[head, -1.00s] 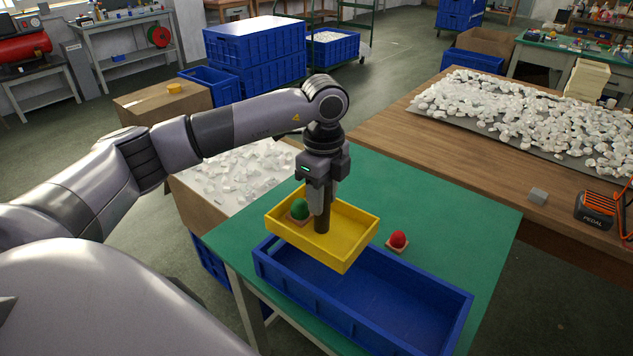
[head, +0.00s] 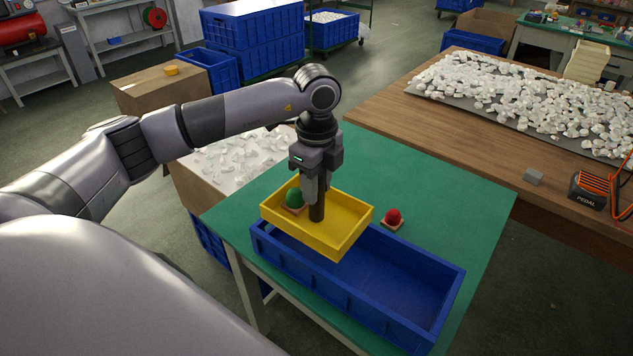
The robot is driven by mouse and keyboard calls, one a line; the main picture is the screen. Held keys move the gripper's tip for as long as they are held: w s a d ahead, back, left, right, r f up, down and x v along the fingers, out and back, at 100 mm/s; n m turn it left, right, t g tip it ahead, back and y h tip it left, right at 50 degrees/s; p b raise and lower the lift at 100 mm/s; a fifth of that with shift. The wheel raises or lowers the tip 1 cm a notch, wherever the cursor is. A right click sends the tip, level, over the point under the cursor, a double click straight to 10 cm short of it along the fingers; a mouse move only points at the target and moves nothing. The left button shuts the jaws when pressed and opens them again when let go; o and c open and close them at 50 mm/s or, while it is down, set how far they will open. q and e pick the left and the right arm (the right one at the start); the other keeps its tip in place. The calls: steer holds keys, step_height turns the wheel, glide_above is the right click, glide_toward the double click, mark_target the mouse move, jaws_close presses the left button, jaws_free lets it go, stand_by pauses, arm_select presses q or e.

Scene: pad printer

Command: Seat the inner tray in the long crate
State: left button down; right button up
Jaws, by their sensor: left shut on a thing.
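The yellow inner tray (head: 347,236) has a dark upright post (head: 317,207) inside it. My left gripper (head: 316,192) is shut on the top of this post. A green ball (head: 294,197) on a small wooden base shows within the tray's outline, at its left corner. The long blue crate (head: 436,306) lies on the green table, its right part open and empty. The tray overlaps the crate's left end and back wall and hides part of them. It looks above the crate; the exact gap cannot be told. My right gripper is not in view.
A red ball (head: 393,214) on a small wooden base stands on the green table (head: 455,200) just behind the crate. The table is clear behind and to the right. A wooden bench (head: 440,130) with white pieces stands beyond, with a pedal box (head: 588,190) on it.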

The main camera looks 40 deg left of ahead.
mark_target(316, 223)
arm_select(q)
steer(key=shift+f+b, duration=1.45)
steer(key=shift+f, duration=1.05)
steer(key=shift+f+b, duration=1.7)
steer(key=shift+f, duration=1.25)
steer(key=shift+r, duration=0.15)
steer(key=shift+r+p, duration=2.1)
steer(key=shift+r, duration=0.5)
